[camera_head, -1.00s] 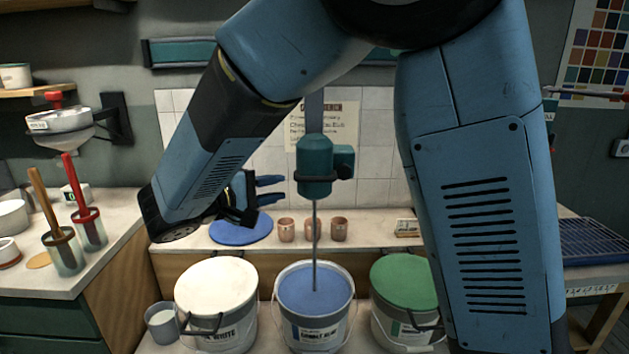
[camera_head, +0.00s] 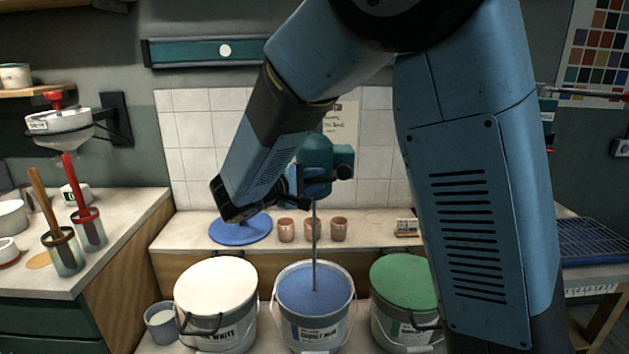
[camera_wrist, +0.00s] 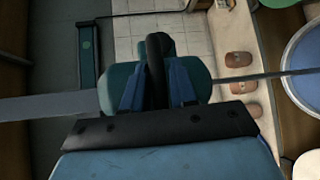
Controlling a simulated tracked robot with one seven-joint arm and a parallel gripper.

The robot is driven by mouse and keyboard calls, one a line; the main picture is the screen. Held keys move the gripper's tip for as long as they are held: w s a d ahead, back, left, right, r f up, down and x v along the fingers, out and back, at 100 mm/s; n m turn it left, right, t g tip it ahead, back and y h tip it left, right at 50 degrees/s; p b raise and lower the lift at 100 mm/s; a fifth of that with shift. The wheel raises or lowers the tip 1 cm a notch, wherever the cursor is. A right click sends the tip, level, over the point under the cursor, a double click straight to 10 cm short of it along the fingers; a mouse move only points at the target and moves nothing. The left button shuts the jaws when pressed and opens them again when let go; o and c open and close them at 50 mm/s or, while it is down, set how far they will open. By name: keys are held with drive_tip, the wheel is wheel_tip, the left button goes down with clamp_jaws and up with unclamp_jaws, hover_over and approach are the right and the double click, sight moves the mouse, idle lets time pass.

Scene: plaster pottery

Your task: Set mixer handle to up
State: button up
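The mixer (camera_head: 318,150) is a teal motor head on the tiled back wall. Its thin shaft (camera_head: 314,245) runs down into the blue paint in a bucket. My gripper (camera_head: 322,181) is at the lower front of the mixer head in the head view, partly hidden by my arm. In the wrist view, the black mixer handle (camera_wrist: 155,65) stands between the two blue fingers of my gripper (camera_wrist: 157,88), with the teal head behind it. The fingers flank the handle closely; whether they press on it is unclear. The handle's setting is hard to tell.
The blue bucket (camera_head: 314,329) stands between a white-lidded bucket (camera_head: 216,290) and a green-lidded bucket (camera_head: 405,283). Several copper cups (camera_head: 286,230) and a blue disc (camera_head: 240,230) sit on the ledge behind. A side counter (camera_head: 125,225) with tools stands at left.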

clamp_jaws()
idle(0.3)
drive_tip(key=shift+d, duration=0.1)
